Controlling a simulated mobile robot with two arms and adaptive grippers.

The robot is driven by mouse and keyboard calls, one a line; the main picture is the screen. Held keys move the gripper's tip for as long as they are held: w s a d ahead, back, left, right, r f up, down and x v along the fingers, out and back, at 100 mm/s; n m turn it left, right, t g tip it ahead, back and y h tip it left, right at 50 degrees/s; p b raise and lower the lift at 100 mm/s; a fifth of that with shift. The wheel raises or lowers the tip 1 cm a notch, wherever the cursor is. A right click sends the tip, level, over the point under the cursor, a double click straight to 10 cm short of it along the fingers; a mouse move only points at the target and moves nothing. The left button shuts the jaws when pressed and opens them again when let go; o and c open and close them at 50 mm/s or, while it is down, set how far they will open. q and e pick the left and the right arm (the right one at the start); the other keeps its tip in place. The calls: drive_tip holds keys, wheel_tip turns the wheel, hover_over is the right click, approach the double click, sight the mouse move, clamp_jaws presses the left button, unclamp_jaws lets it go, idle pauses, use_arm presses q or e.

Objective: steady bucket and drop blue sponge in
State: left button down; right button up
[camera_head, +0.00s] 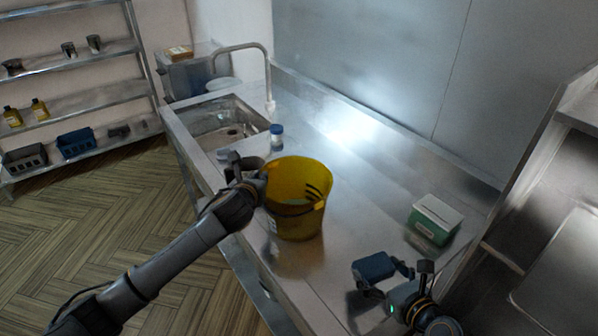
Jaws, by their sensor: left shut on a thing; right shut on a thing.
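A yellow bucket (298,222) stands upright on the steel counter. My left gripper (262,172) is at the bucket's left rim and shut on it; the exact finger contact is hard to make out. The blue sponge (374,267) is held by my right gripper (398,272), low over the counter at the front right. The sponge is apart from the bucket, to its right and nearer to me. The bottom of the bucket's inside is only partly visible.
A green and white box (434,219) stands on the counter at right. A small blue-capped jar (277,136) stands behind the bucket near the sink (226,127) and its faucet (268,84). The counter (362,180) between bucket and box is clear.

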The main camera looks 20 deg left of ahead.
drive_tip(key=w+a+r+n+g+y, duration=0.2)
drive_tip(key=w+a+r+n+g, duration=0.1)
drive_tip(key=w+a+r, duration=0.7)
drive_tip(key=w+a+r+n+g+y, duration=0.35)
drive_tip(key=w+a+r, duration=0.25)
drive_tip(key=a+r, duration=0.65)
drive_tip(key=shift+h, duration=0.35)
drive_tip(key=shift+d+f, duration=0.2)
drive_tip(key=shift+f, duration=0.45)
drive_tip(key=shift+d+f, duration=0.2)
drive_tip(key=shift+f, duration=0.5)
drive_tip(key=shift+d+f, duration=0.2)
drive_tip(key=shift+f, duration=0.45)
drive_tip(key=o, duration=0.8)
drive_tip(key=shift+d, duration=0.1)
drive_tip(key=v, duration=1.2)
drive_tip(key=shift+s, duration=0.15)
